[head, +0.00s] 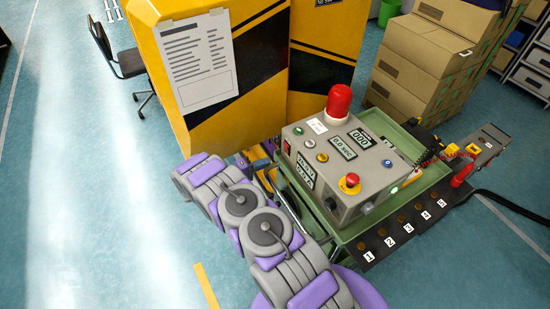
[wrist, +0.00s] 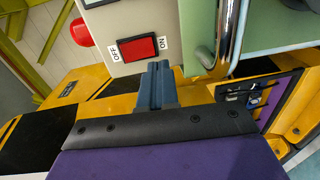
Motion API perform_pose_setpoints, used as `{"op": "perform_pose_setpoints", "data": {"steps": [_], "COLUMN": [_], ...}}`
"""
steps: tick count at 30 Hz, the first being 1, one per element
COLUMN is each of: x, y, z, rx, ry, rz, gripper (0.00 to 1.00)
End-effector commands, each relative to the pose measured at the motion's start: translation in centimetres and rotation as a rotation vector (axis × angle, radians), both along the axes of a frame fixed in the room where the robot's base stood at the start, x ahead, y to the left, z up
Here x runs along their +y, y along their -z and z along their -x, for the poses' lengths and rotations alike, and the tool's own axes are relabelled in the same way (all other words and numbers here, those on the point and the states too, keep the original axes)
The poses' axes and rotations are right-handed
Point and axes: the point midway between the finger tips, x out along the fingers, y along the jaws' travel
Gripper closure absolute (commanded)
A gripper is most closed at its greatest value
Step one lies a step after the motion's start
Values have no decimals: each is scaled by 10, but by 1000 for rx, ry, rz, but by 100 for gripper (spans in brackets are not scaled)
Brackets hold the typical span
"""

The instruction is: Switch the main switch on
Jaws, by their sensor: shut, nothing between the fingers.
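The main switch is a red rocker (wrist: 137,48) in a black frame on the grey control box face (wrist: 120,20) in the wrist view. An OFF label sits at its left end and an ON label at its right end. I cannot tell which end is pressed in. My gripper (wrist: 157,70) is shut and empty, its blue-grey fingertips just below the switch's right part, near the ON end. Whether they touch the box is unclear. In the head view the control box (head: 340,165) stands on a green cart; a small red switch (head: 287,147) shows at its left side.
A curved metal handle (wrist: 230,40) stands close right of the switch. A red beacon (head: 338,102) and a red-and-yellow emergency button (head: 350,183) are on the box. A yellow-black cabinet (head: 260,75) rises behind. Cardboard boxes (head: 420,60) are stacked at the right; floor at left is clear.

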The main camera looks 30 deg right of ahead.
Motion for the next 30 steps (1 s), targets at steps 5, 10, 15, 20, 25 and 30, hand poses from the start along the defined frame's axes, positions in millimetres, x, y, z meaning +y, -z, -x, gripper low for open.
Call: {"op": "perform_pose_setpoints", "data": {"steps": [5, 10, 15, 20, 25, 30], "x": [37, 59, 69, 70, 70, 70], "y": [3, 7, 9, 9, 9, 9], "z": [-3, -4, -4, -4, -4, -4], "rx": [-4, -2, -2, -2, -2, -2], "ry": [-2, 0, 1, 2, 2, 2], "rz": [0, -1, 0, 1, 1, 1], "gripper": [100, 100, 100, 100, 100, 100]}}
